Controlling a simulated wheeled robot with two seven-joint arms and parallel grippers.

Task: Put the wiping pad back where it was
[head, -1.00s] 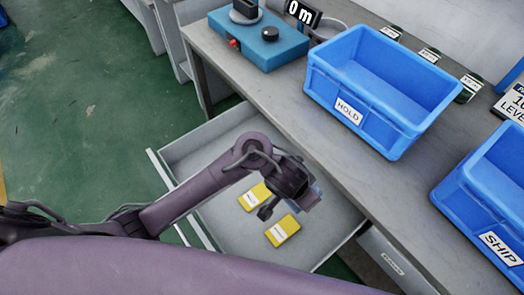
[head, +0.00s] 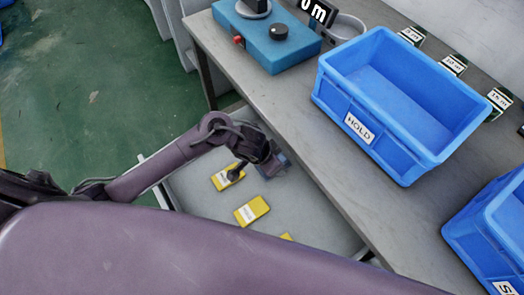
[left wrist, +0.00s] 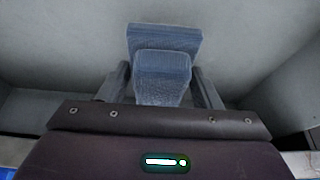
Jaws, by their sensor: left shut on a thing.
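The wiping pad is a blue-grey block with a wider flat part, seen in the left wrist view (left wrist: 163,68) and partly in the head view (head: 283,161). My left gripper (head: 268,168) is shut on it, with one finger on each side of its narrower part in the left wrist view (left wrist: 162,88). The gripper and pad are over the open grey drawer (head: 325,222), near its far end. I cannot tell whether the pad touches the drawer floor. My right gripper is not in view.
Yellow packs (head: 252,210) with white labels lie in the drawer, one partly behind my gripper, another mostly hidden by my arm. The bench (head: 300,130) overhangs the drawer's right side. On it stand a blue HOLD bin (head: 360,128), another blue bin and a teal device (head: 265,38).

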